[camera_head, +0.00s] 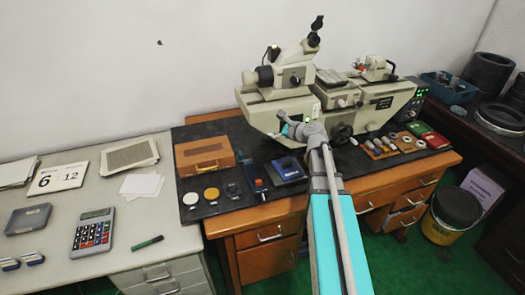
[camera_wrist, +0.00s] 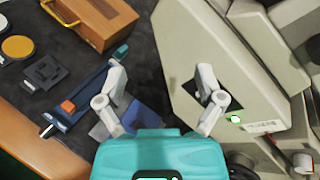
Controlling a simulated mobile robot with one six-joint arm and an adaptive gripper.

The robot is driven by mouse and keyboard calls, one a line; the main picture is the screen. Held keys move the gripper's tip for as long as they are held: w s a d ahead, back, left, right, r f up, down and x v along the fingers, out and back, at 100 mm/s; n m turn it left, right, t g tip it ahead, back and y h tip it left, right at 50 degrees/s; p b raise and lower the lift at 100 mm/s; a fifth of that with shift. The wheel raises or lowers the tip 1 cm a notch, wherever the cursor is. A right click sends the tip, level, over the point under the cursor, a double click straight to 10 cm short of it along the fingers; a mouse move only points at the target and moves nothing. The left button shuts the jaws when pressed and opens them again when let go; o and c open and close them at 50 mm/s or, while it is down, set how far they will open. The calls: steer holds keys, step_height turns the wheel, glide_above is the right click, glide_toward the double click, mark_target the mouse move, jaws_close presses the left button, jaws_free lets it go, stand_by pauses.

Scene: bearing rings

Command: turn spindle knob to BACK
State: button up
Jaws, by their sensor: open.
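The large cream measuring machine (camera_head: 262,114) stands at the back of the dark bench mat, with an eyepiece head (camera_head: 297,68) on top. A black round knob (camera_head: 342,132) is on its front, right of my gripper (camera_head: 284,124). I cannot tell whether this is the spindle knob, and no BACK mark is readable. In the wrist view my gripper (camera_wrist: 162,78) is open, with nothing between its fingers. The machine's cream side (camera_wrist: 190,45) lies close behind the right finger. Part of a dark round knob (camera_wrist: 242,168) shows at the lower edge, right of the gripper body.
A wooden case (camera_head: 205,156), a blue tray (camera_head: 286,169) and small discs lie on the mat left of my arm. Several small parts and a red box (camera_head: 436,140) lie to the right. A calculator (camera_head: 93,230) is on the left desk.

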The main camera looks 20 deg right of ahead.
steer(key=s+a+f+n+g+b, duration=0.1)
steer(key=s+a+f+n+g, duration=0.2)
steer(key=s+a+f+n, duration=0.1)
steer(key=shift+a+f+n, duration=0.85)
steer(key=shift+a+n, duration=0.45)
steer(key=shift+a, duration=0.05)
steer(key=shift+s+y, duration=0.1)
steer(key=shift+y, duration=0.2)
steer(key=s+a+f+n+g+h, duration=0.2)
steer(key=s+f+n+g, duration=0.1)
steer(key=s+n, duration=0.3)
steer(key=s+a+f+n+g+h, duration=0.2)
steer(key=s+n+g, duration=0.1)
steer(key=s+n, duration=0.3)
steer(key=s+a+f+n+g+h, duration=0.2)
steer(key=s+f+n+g, duration=0.1)
steer(key=s, duration=0.5)
steer(key=n+g, duration=0.1)
steer(key=n, duration=0.1)
steer(key=shift+a+f+n+h, duration=0.25)
steer(key=shift+f+n+h, duration=0.05)
steer(key=shift+f+n, duration=0.1)
steer(key=shift+c, duration=0.3)
